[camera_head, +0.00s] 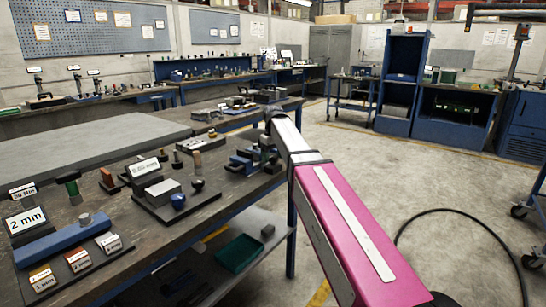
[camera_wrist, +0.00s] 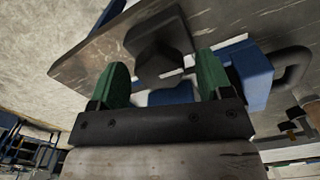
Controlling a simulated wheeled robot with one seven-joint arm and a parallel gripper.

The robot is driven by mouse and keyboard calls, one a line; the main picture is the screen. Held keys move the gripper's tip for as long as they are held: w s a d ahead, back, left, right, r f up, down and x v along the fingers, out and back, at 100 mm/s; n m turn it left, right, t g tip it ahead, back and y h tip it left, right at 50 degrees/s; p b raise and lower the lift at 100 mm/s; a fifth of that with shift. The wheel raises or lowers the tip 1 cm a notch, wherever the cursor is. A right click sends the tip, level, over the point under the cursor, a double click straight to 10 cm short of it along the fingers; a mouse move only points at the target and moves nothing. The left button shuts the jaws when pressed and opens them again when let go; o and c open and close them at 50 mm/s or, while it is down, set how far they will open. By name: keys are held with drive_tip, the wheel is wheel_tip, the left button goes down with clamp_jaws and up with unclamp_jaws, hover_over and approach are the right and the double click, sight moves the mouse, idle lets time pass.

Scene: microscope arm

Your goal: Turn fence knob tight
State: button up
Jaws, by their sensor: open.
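My gripper (camera_wrist: 163,66) shows in the wrist view with two green fingers spread apart and nothing held between them. A dark, blocky knob-like part (camera_wrist: 157,48) shows beyond the fingertips, in line with the gap. Blue blocks (camera_wrist: 250,75) lie beside the right finger, and another blue piece shows low between the fingers. In the head view, my arm reaches to a blue and dark fixture (camera_head: 244,162) at the bench's right edge, and hides part of it. No label marks the fence knob, so I cannot tell surely which part it is.
The workbench (camera_head: 228,190) holds a dark board with a grey block (camera_head: 162,191) and a blue round knob (camera_head: 178,201). A "2 mm" sign (camera_head: 25,220) stands at the left. A green tray (camera_head: 239,253) lies on the lower shelf.

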sight(273, 156)
drive_tip(key=shift+c, duration=0.3)
drive_tip(key=c, duration=0.9)
drive_tip(key=shift+o, duration=0.2)
drive_tip(key=shift+m, duration=0.8)
drive_tip(key=o, duration=0.9)
wheel_tip(273, 156, up, 11)
drive_tip(key=shift+f, duration=0.15)
